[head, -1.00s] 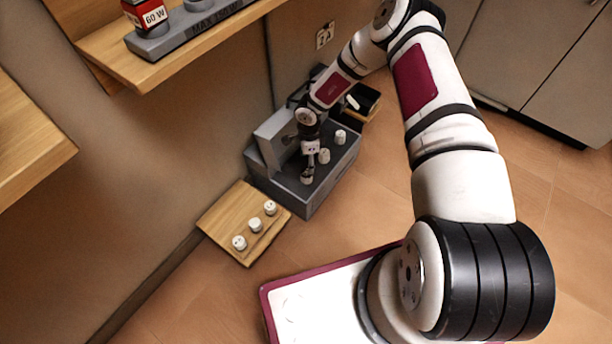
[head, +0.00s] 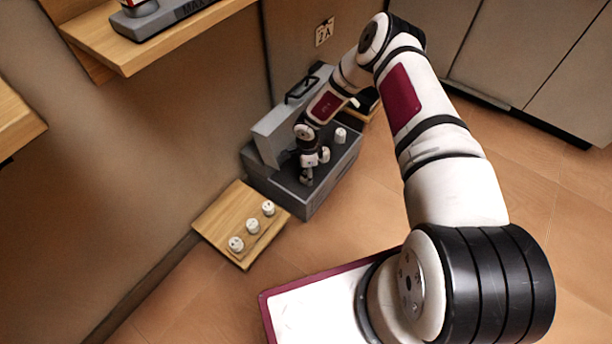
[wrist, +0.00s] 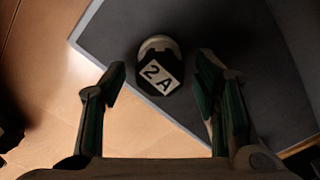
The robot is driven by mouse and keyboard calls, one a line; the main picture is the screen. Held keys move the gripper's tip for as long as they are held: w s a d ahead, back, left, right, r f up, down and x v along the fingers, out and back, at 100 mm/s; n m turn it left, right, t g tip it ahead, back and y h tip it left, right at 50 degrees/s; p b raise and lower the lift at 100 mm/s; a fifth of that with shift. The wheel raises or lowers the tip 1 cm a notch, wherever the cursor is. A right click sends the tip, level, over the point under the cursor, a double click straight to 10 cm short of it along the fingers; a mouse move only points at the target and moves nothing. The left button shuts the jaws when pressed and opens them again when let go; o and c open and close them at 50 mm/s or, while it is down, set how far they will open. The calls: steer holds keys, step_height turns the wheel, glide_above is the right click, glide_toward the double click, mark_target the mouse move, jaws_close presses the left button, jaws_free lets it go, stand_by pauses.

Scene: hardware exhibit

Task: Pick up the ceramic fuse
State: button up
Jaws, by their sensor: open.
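A ceramic fuse (wrist: 158,65) with a pale rim and a dark part labelled "2 A" shows in the wrist view. It is on the grey box top, near its edge. My gripper (wrist: 162,72) is open, one finger on each side of the fuse and apart from it. In the head view my gripper (head: 306,178) points down over the near part of the grey fuse box (head: 300,198) and mostly hides that fuse. Two more white fuses, a middle one (head: 325,155) and a far one (head: 340,135), stand on the box.
A wooden board (head: 222,222) in front of the box holds three white fuses (head: 252,226). A raised grey panel (head: 283,120) stands at the box's wall side. A wooden shelf (head: 150,58) juts out at upper left. Floor right of the box is clear.

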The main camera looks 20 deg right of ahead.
steer(key=c, duration=1.2)
steer(key=shift+r, duration=0.15)
steer(key=shift+r+p, duration=0.45)
steer(key=shift+r, duration=0.15)
steer(key=shift+s+r+p, duration=0.25)
steer(key=shift+r+p, duration=0.2)
steer(key=shift+r, duration=0.15)
steer(key=shift+s+r+p, duration=0.25)
steer(key=shift+r+p, duration=0.2)
steer(key=shift+r, duration=0.15)
steer(key=s+r+p, duration=0.1)
steer(key=s+p, duration=0.3)
steer(key=s, duration=1.1)
steer(key=shift+d, duration=0.25)
